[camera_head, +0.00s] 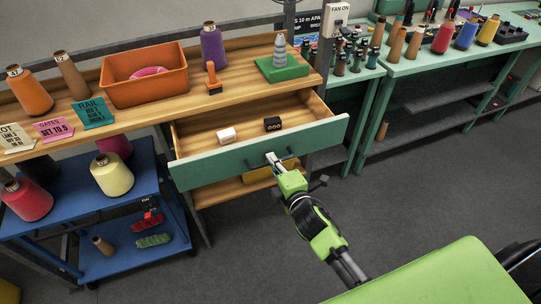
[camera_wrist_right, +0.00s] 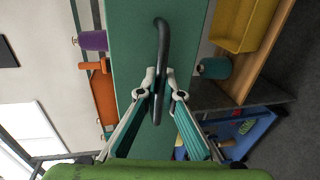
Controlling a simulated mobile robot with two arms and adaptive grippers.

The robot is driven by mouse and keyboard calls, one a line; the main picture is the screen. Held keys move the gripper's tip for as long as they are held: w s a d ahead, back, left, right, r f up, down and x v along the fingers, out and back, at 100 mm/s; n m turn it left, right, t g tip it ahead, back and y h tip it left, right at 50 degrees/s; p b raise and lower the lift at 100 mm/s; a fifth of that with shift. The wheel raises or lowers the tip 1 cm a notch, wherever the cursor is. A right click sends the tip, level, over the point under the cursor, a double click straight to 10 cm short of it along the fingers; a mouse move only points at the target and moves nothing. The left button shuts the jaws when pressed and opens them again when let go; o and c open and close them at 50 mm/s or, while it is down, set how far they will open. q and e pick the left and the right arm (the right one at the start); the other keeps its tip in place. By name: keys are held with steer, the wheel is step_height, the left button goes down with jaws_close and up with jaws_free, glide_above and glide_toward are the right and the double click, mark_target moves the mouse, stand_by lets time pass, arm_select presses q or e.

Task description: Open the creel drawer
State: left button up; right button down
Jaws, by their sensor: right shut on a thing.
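The creel drawer (camera_head: 213,172) has a green front and a wooden inside, and it stands pulled out from under the wooden bench. A white block and a black block lie inside it. Its dark bar handle (camera_wrist_right: 162,50) shows upright in the right wrist view. My right gripper (camera_head: 272,160) is at the drawer front in the head view. In the right wrist view its fingers (camera_wrist_right: 158,84) are closed around the handle's lower part. My left gripper is not in view.
The wooden bench holds an orange bin (camera_head: 145,82), thread cones and a green block with a grey cone (camera_head: 280,52). A blue cart (camera_head: 130,180) with cones stands at the left. Grey floor is open at the lower middle.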

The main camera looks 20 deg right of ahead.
steer(key=shift+s, duration=0.35)
steer(key=c, duration=2.2)
jaws_free()
steer(key=v, duration=1.2)
